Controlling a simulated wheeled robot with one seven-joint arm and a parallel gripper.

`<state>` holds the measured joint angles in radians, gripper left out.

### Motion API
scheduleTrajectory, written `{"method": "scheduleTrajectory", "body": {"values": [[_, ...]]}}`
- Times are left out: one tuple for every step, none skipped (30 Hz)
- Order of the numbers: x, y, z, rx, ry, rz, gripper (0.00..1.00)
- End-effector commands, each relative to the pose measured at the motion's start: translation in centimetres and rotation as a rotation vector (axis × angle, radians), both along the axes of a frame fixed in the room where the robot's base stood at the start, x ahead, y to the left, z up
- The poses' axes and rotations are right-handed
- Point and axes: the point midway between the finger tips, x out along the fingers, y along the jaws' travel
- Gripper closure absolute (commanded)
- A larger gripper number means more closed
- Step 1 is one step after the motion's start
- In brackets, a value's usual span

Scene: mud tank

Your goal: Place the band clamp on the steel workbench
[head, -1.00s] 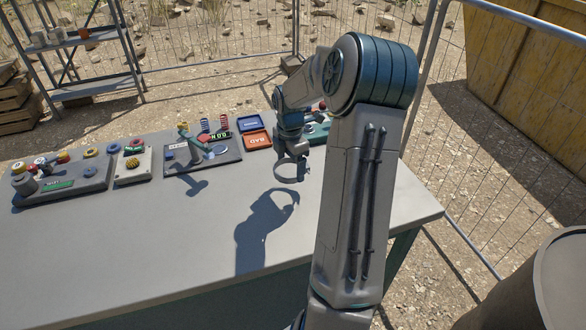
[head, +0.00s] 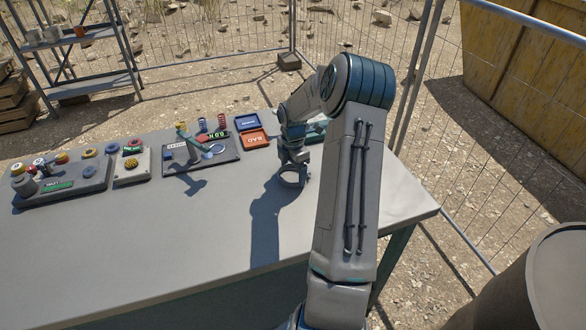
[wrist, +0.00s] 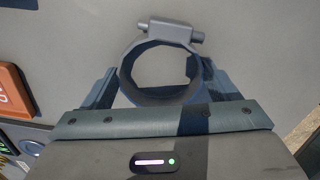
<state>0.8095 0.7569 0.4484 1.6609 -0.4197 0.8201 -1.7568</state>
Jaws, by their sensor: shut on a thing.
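The band clamp (wrist: 160,78) is a grey ring with a bolt housing on its far side. In the wrist view it sits between the two fingers of my gripper (wrist: 158,88), which is shut on it. In the head view the clamp (head: 292,180) hangs at the end of my gripper (head: 292,165), low over the steel workbench (head: 150,255). Its shadow falls close to it on the top. I cannot tell whether the clamp touches the surface.
Orange (head: 255,137) and blue (head: 247,122) trays lie behind my gripper. A tool board (head: 203,153) and control panels (head: 62,187) line the back left. The front of the bench is clear. A wire fence and a barrel (head: 555,280) stand right.

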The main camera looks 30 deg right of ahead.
Motion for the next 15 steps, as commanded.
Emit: {"method": "scheduleTrajectory", "body": {"values": [[0.00, 0.00, -0.09, 0.000, 0.000, 0.000, 0.42], [0.00, 0.00, -0.19, 0.000, 0.000, 0.000, 0.42], [0.00, 0.00, -0.34, 0.000, 0.000, 0.000, 0.42], [0.00, 0.00, -0.35, 0.000, 0.000, 0.000, 0.15], [0.00, 0.00, -0.28, 0.000, 0.000, 0.000, 0.07], [0.00, 0.00, -0.27, 0.000, 0.000, 0.000, 0.00], [0.00, 0.00, -0.26, 0.000, 0.000, 0.000, 0.00], [0.00, 0.00, -0.26, 0.000, 0.000, 0.000, 0.00], [0.00, 0.00, -0.26, 0.000, 0.000, 0.000, 0.00], [0.00, 0.00, -0.25, 0.000, 0.000, 0.000, 0.00], [0.00, 0.00, -0.25, 0.000, 0.000, 0.000, 0.00], [0.00, 0.00, -0.20, 0.000, 0.000, 0.000, 0.00], [0.00, -0.01, -0.09, 0.000, 0.000, 0.000, 0.00], [0.00, -0.01, 0.08, 0.000, 0.000, 0.000, 0.00], [0.01, -0.04, 0.30, -0.001, -0.001, 0.000, 0.00]]}}
